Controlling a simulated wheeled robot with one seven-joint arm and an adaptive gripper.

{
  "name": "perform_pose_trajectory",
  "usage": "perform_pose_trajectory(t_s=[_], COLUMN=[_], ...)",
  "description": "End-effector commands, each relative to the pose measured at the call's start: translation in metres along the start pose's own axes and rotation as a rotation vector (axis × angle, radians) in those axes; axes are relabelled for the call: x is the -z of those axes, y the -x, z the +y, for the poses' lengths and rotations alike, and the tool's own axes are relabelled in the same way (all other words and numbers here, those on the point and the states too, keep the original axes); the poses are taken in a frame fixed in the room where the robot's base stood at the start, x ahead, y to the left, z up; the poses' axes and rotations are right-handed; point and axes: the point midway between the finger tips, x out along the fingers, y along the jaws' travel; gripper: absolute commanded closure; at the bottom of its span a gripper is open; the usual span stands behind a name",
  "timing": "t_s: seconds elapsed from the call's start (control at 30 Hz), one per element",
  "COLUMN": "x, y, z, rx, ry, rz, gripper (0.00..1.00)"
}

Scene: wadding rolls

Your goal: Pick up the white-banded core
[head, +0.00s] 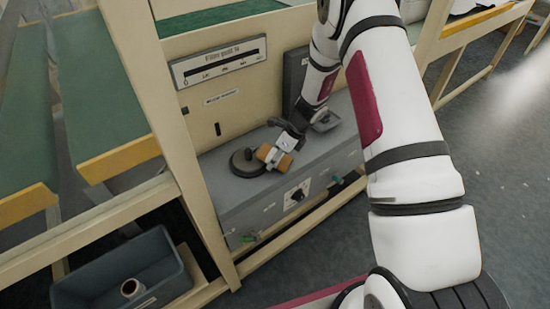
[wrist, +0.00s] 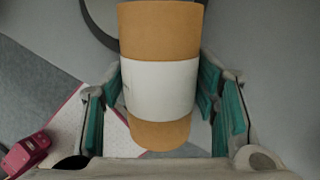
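The white-banded core (wrist: 160,88) is a tan cylinder with a white band around its middle. In the wrist view it lies between the two teal-padded fingers of my gripper (wrist: 161,100), one on each side, with its pads very close to its sides. I cannot tell whether both pads touch it. In the head view the core (head: 275,157) shows over the top of the grey box, beside a dark round disc (head: 247,162). My gripper (head: 284,146) is at its upper right and small there. Whether the core rests on the box or is raised is unclear.
The grey box (head: 318,160) sits on a shelf of the wooden frame, with a knob on its front. A scale panel (head: 220,62) stands behind. A blue-grey bin (head: 120,272) with another core (head: 131,288) lies lower left. A frame post (head: 160,110) stands left of the box.

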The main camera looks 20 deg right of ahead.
Motion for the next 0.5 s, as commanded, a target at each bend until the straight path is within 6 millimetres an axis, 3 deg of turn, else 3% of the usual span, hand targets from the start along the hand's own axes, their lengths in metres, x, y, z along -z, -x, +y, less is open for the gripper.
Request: perform_pose_trajectory(t_s=[0.03,0.1,0.2,0.5], x=[0.0,0.0001,0.0,-0.001], y=[0.0001,0.0001,0.0001,0.0021], z=[0.0001,0.0001,0.0001,0.0002], rx=[0.0,0.0,0.0,0.0], ry=[0.0,0.0,0.0,0.001], rz=[0.0,0.0,0.0,0.0], gripper=[0.65,0.8,0.87,0.87])
